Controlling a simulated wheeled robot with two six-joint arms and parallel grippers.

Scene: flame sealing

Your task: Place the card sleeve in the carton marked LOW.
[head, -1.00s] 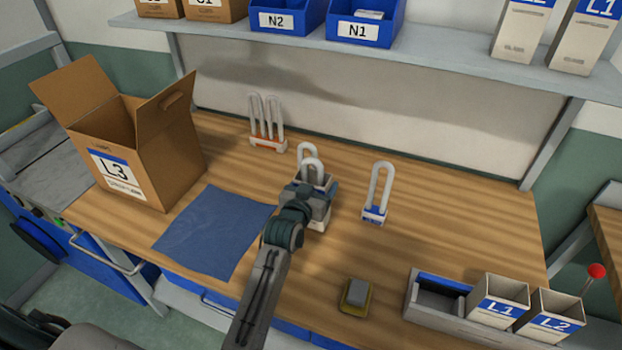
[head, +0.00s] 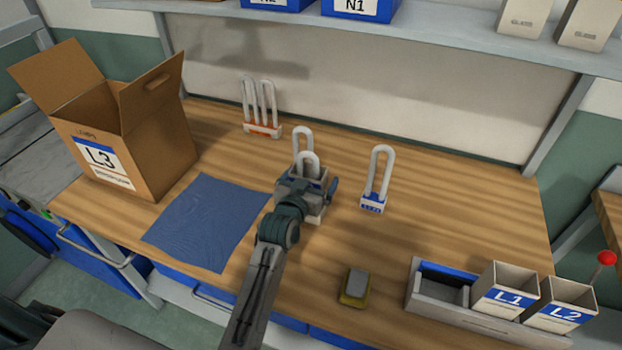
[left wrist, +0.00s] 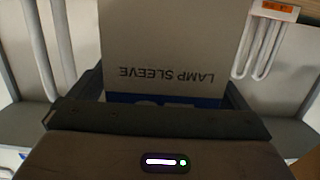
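A pale grey card sleeve (left wrist: 165,40) printed LAMP SLEEVE, with a blue band, fills the upper middle of the left wrist view, its text upside down. My left gripper (head: 305,190) has a finger flush against each side of it and appears shut on it. In the head view the sleeve is mostly hidden by the gripper, with white looped tubes rising there; its height above the bench is unclear. An open cardboard carton (head: 160,165) stands at the back left, its label reading L3; I see no LOW mark. My right gripper is out of view.
A blue mat (head: 205,222) lies in front of the carton. Looped lamps stand on an orange base (head: 262,130) and a blue base (head: 372,204).

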